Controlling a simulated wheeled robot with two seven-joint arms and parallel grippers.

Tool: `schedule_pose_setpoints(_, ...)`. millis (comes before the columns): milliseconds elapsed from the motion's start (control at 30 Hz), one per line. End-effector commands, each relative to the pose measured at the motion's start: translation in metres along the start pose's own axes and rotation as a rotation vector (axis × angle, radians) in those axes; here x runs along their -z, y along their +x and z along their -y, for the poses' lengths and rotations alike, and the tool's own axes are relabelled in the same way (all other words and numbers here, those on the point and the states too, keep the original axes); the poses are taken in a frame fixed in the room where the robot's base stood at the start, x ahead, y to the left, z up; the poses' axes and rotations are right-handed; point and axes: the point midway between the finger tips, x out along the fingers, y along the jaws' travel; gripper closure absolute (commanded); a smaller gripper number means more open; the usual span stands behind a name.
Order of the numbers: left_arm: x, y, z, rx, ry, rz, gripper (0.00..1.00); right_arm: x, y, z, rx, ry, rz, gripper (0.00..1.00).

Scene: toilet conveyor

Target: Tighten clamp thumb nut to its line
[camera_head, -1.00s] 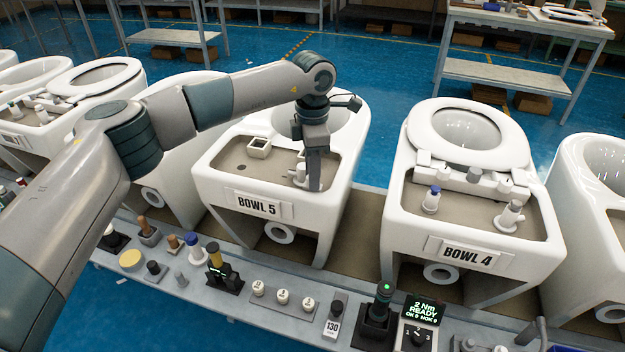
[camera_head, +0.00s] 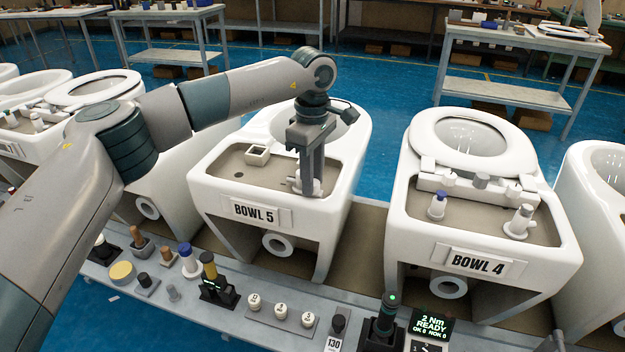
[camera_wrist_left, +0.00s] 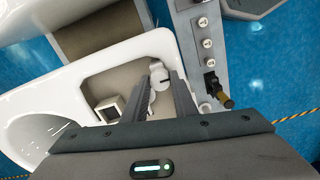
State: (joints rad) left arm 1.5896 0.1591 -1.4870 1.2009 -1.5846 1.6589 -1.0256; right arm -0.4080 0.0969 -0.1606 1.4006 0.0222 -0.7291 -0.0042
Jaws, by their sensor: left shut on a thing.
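My left gripper (camera_head: 309,187) points down at the front right of the deck of the toilet bowl marked BOWL 5 (camera_head: 218,185). Its two fingers stand on either side of a small white clamp fitting (camera_head: 296,183), shut on its thumb nut. In the left wrist view the white fitting (camera_wrist_left: 157,72) shows between the fingers (camera_wrist_left: 160,88), with a dark mark on it. The fingers hide much of the nut, and I cannot make out its line. My right gripper is not in view.
A square white collar (camera_head: 257,155) sits on the same deck. BOWL 4 (camera_head: 470,262) stands to the right with two white fittings, one blue-topped (camera_head: 437,205). A front bench (camera_head: 240,318) carries knobs, numbered buttons, a black-and-green tool (camera_head: 388,315) and a display reading 2 Nm READY (camera_head: 432,325).

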Motion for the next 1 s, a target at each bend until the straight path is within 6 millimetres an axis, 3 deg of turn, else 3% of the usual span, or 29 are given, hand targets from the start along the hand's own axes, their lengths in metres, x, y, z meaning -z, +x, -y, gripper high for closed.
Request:
schedule_pose_setpoints(433,0.0003,-0.0019,-0.0008,-0.003,0.015,0.000,0.97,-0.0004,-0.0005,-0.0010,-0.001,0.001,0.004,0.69)
schedule_pose_setpoints(467,0.0003,-0.0019,-0.0008,-0.003,0.014,0.000,0.72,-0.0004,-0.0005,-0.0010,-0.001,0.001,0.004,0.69)
schedule_pose_setpoints(533,0.0003,-0.0018,-0.0007,-0.003,0.014,0.000,0.56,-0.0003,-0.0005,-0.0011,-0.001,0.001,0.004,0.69)
schedule_pose_setpoints(1000,0.0001,-0.0060,-0.0006,-0.002,0.014,0.000,0.56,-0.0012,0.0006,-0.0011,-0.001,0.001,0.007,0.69)
